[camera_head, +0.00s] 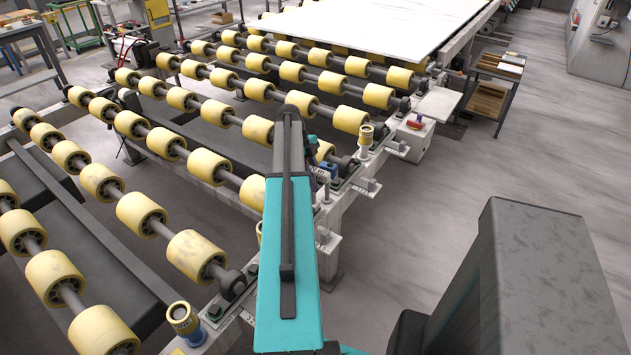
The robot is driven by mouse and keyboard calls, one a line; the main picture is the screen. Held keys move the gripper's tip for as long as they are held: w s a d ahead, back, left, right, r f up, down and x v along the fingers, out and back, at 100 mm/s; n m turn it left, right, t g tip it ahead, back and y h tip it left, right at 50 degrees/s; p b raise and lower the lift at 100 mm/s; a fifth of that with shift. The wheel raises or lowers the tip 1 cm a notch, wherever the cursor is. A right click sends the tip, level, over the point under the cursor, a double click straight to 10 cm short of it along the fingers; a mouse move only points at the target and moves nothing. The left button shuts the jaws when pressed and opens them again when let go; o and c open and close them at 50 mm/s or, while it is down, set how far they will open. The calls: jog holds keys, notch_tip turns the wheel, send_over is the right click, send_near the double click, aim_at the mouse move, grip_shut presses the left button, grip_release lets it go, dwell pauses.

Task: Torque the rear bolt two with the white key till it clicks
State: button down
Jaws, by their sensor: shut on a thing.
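My teal arm (289,290) reaches forward over the conveyor's side rail and covers part of it. I cannot make out the white key. Grey bolt-like fittings stand on the rail, one just right of the arm (327,190) and another farther right (372,185). I cannot tell which is rear bolt two. Whether anything touches a bolt is hidden.
Rows of yellow rollers (187,165) fill the left and middle. A white slab (385,25) lies on the far rollers. A shelf cart (490,95) stands right; grey floor (430,190) is open.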

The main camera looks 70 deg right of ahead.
aim_at(314, 169)
jog(key=shift+r, duration=0.15)
jog(key=shift+r+p, duration=0.7)
jog(key=shift+r, duration=1)
jog(key=shift+r+p, duration=1.1)
jog(key=shift+r, duration=1.35)
jog(key=shift+s, duration=0.1)
